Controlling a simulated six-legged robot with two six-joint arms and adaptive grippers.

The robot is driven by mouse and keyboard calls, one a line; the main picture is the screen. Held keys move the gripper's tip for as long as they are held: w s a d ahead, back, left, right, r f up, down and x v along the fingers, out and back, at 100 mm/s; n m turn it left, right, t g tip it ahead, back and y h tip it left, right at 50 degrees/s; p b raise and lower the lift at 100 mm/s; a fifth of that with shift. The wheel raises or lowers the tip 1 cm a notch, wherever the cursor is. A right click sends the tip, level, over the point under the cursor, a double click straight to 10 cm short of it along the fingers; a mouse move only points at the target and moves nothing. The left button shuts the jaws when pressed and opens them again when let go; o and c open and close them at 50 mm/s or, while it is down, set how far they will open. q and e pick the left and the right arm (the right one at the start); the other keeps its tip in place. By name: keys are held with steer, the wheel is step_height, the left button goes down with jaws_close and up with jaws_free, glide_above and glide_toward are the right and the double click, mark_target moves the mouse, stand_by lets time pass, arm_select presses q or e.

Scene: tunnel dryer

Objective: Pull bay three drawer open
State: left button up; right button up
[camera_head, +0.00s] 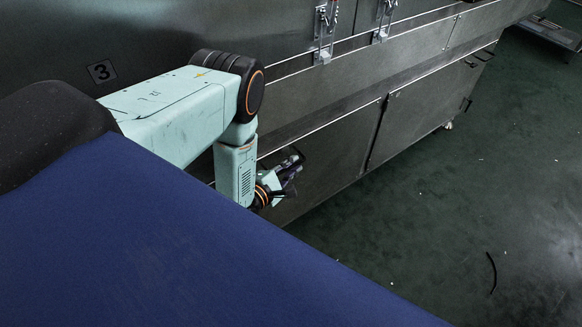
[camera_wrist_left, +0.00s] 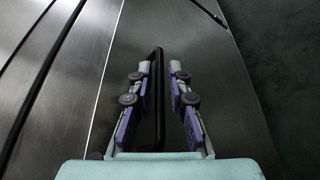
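The bay three drawer front is a dark metal panel (camera_head: 335,145) low on the dryer, and it looks closed. A "3" plate (camera_head: 102,72) is on the upper wall. My left gripper (camera_head: 291,168) is at this panel. In the left wrist view, my left gripper (camera_wrist_left: 160,68) is open, with its two purple-and-grey fingers on either side of a black bar handle (camera_wrist_left: 156,105). The handle runs lengthwise between the fingers, nearer the left one. I cannot tell whether a finger touches it. My right gripper is not in view.
Metal latches (camera_head: 325,32) line the wall above. More panels with black handles (camera_head: 483,55) continue to the right. The dark green floor (camera_head: 450,190) is mostly clear, with a thin black strip (camera_head: 492,272) lying on it. A low metal object (camera_head: 550,30) is at the far right.

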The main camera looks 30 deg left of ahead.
arm_select(q)
steer(key=shift+a, duration=0.1)
jaws_close()
steer(key=shift+d, duration=0.2)
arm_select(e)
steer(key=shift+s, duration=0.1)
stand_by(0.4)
